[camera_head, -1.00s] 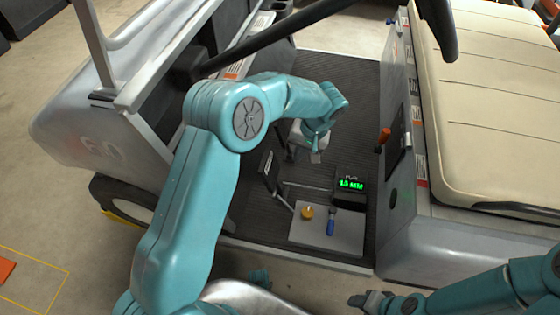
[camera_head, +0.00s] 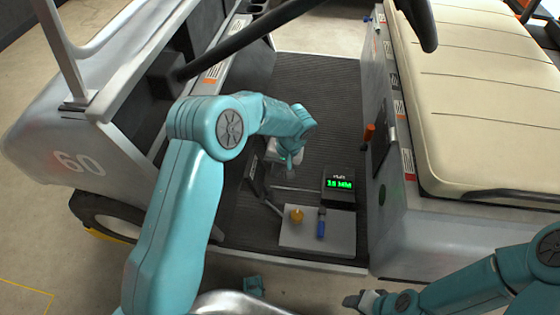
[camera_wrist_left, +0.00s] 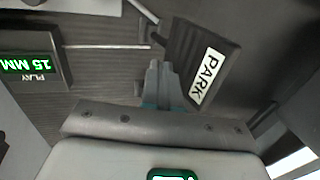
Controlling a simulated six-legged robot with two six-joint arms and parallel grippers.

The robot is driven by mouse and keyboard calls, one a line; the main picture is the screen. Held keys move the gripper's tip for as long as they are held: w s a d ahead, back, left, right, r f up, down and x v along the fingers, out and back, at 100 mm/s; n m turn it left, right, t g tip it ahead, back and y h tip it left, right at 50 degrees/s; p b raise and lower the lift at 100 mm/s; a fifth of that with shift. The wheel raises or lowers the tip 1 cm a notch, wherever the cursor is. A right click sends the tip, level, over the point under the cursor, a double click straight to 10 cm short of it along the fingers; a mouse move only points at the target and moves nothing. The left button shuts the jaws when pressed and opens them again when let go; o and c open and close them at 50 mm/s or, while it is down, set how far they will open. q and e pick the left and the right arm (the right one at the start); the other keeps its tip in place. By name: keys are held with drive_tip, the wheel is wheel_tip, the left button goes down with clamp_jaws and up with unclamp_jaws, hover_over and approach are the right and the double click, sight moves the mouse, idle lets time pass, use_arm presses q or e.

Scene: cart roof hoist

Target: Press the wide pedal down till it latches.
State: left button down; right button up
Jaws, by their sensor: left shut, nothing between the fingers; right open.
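The wide pedal (camera_head: 253,174) is a dark plate with a white edge label, tilted up from the cart's ribbed floor. In the left wrist view the pedal (camera_wrist_left: 202,62) carries a white PARK label. My left gripper (camera_head: 289,168) is shut and empty, just right of the pedal in the head view. In the left wrist view its fingertips (camera_wrist_left: 161,68) point at the pedal's edge; I cannot tell whether they touch. My right gripper (camera_head: 352,300) is open and empty, low in front of the cart.
A black box with a green display (camera_head: 339,187) stands right of the pedal; the left wrist view display (camera_wrist_left: 28,66) reads PLAY 15 MM. A light plate (camera_head: 300,240) holds a yellow knob (camera_head: 297,215) and a blue-handled lever (camera_head: 321,228). The steering wheel (camera_head: 260,40) hangs above.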

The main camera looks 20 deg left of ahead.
sight(259, 180)
use_arm(q)
drive_tip(key=a+f, duration=0.1)
drive_tip(key=a, duration=0.1)
drive_tip(key=s+a+f+b, duration=0.1)
drive_tip(key=a+f, duration=0.1)
drive_tip(key=shift+a, duration=0.1)
drive_tip(key=shift+r, duration=0.1)
